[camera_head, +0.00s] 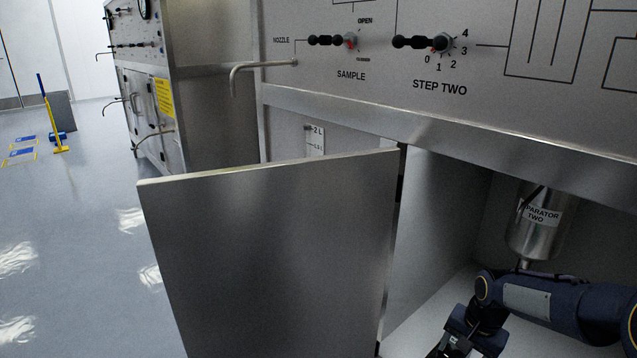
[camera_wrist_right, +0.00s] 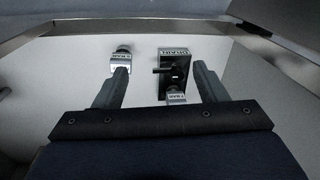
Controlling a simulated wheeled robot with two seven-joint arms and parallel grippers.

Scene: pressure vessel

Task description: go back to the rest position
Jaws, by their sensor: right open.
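My right arm comes in from the right in the head view, in front of the open cabinet. Its gripper (camera_head: 452,347) is low, at the bottom edge of the picture, and partly cut off. In the right wrist view my right gripper (camera_wrist_right: 160,85) is open, with its two fingers apart. Nothing is held between the fingers. Beyond them is a pale panel with a dark block labelled DRAIN (camera_wrist_right: 175,72), which has a black handle. My left gripper is not in the head view.
The metal cabinet door (camera_head: 275,255) stands open to the left. A steel vessel labelled "parator two" (camera_head: 537,225) hangs inside the cabinet. Above is a panel with the SAMPLE handle (camera_head: 330,41) and STEP TWO handle (camera_head: 420,42).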

